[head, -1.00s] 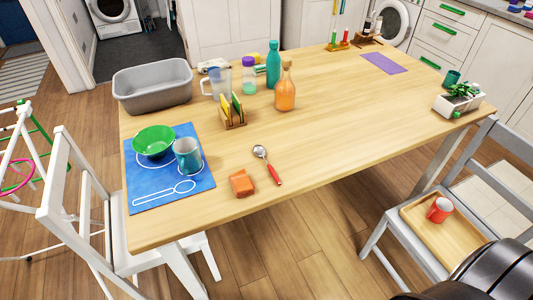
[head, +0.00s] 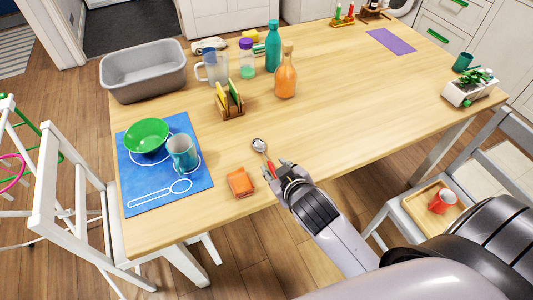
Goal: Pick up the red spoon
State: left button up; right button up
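The red spoon (head: 259,146) lies near the front edge of the wooden table, with its metal bowl pointing to the back left. Its red handle runs toward the front right and is partly hidden by my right gripper. My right gripper (head: 280,172) is at the handle end, low over the table edge. I cannot tell whether its fingers are apart, closed or touching the handle. My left gripper is not in view.
An orange block (head: 240,182) lies just left of my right gripper. A blue mat (head: 137,196) holds a green bowl (head: 147,135) and a teal mug (head: 182,152). A wooden rack (head: 230,110) and an orange bottle (head: 286,75) stand farther back. The table's right middle is clear.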

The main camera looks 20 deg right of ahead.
jog(key=w+a+r+n+t+y, duration=0.2)
jog(key=w+a+r+n+t, duration=0.1)
jog(key=r, duration=0.4)
jog(key=w+a+r+n+t+y, duration=0.2)
jog(key=w+a+r+t+y, duration=0.15)
jog(key=r, duration=0.35)
jog(key=w+a+r+n+t+y, duration=0.2)
jog(key=w+a+r+n+t, duration=0.15)
jog(key=r, duration=0.45)
jog(key=s+a+r+n+g+y, duration=0.2)
jog(key=s+a+n+g+y, duration=0.1)
jog(key=a+n+g+y, duration=0.55)
jog(key=s+a+r+n+g+y, duration=0.3)
jog(key=a+n+g+y, duration=0.2)
jog(key=n, duration=0.6)
jog(key=n+g+h, duration=0.5)
jog(key=g+h, duration=0.3)
jog(key=h, duration=1.2)
send_over(267, 157)
notch_tip(267, 157, down, 15)
jog(key=f+p, duration=0.1)
jog(key=f, duration=0.4)
jog(key=f+p, duration=0.1)
jog(key=f, duration=0.5)
jog(key=shift+s+a+f, duration=0.1)
jog(key=shift+s+f, duration=0.05)
jog(key=shift+s, duration=0.05)
jog(key=shift+w+f+p, duration=0.15)
jog(key=shift+f+p, duration=0.45)
jog(key=shift+f, duration=2.15)
